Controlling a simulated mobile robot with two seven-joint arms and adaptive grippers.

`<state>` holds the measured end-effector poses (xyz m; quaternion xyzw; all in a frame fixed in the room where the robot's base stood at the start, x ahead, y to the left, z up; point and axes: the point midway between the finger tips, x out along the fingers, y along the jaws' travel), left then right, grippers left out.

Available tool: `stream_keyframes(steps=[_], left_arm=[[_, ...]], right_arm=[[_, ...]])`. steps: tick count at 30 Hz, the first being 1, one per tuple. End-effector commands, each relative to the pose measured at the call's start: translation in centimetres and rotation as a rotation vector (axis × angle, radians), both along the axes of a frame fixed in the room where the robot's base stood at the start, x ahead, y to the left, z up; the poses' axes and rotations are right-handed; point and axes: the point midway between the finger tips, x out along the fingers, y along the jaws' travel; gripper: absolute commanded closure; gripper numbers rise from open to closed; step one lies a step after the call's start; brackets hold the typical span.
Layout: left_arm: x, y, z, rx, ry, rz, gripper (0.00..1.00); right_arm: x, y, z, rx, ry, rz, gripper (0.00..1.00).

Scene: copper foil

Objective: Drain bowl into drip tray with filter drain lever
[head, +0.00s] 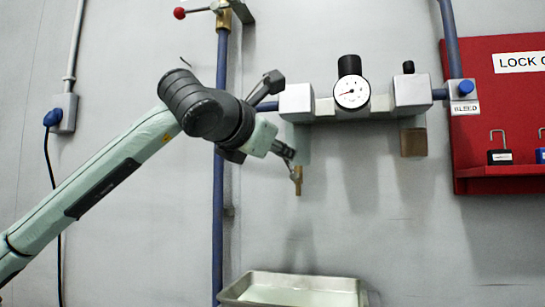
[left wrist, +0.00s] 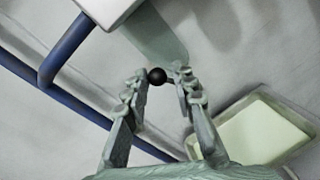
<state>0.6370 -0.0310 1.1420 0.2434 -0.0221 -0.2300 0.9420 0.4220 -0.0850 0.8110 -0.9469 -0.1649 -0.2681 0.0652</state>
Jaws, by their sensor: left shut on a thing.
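The filter bowl (head: 302,137) is a translucent grey-green cup under the left block of the wall unit. It also shows in the left wrist view (left wrist: 160,38). A brass drain fitting (head: 298,184) hangs below it. The drain lever's black knob (left wrist: 157,76) sits between the fingertips of my left gripper (head: 294,168), which is shut on it. The gripper hides most of the lever in the head view. The metal drip tray (head: 232,288) is below the bowl, with a pale greenish inside; I cannot tell whether that is liquid. My right gripper is not in view.
A pressure gauge (head: 352,92) sits right of the bowl's block. A blue pipe (head: 219,200) runs down the wall behind my left arm. A red valve handle (head: 179,13) is above. A red lockout board (head: 490,120) is at right. The wall between bowl and tray is clear.

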Motion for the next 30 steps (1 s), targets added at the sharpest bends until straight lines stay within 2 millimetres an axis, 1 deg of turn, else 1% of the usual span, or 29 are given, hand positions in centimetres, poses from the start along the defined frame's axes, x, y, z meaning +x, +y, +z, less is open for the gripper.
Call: stream_keyframes(steps=[1, 6, 12, 19, 29, 30], left_arm=[[0.0, -0.3, -0.7, 0.04, 0.002, 0.001, 1.0], [-0.2, -0.8, -0.4, 0.137, -0.03, 0.0, 1.0], [-0.2, -1.1, -0.4, 0.209, -0.051, 0.0, 1.0], [-0.3, -1.3, -0.3, 0.24, -0.06, 0.001, 1.0], [-0.2, -1.3, -0.3, 0.241, -0.06, 0.0, 1.0], [-0.2, -1.3, -0.3, 0.24, -0.059, 0.0, 0.72]], right_arm=[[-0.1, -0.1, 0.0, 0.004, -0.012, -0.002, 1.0], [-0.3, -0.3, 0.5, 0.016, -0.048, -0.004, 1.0], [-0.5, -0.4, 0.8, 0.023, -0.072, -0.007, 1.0], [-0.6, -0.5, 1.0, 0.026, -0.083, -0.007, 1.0], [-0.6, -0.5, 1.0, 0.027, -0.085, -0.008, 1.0], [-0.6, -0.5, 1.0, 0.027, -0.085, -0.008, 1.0]])
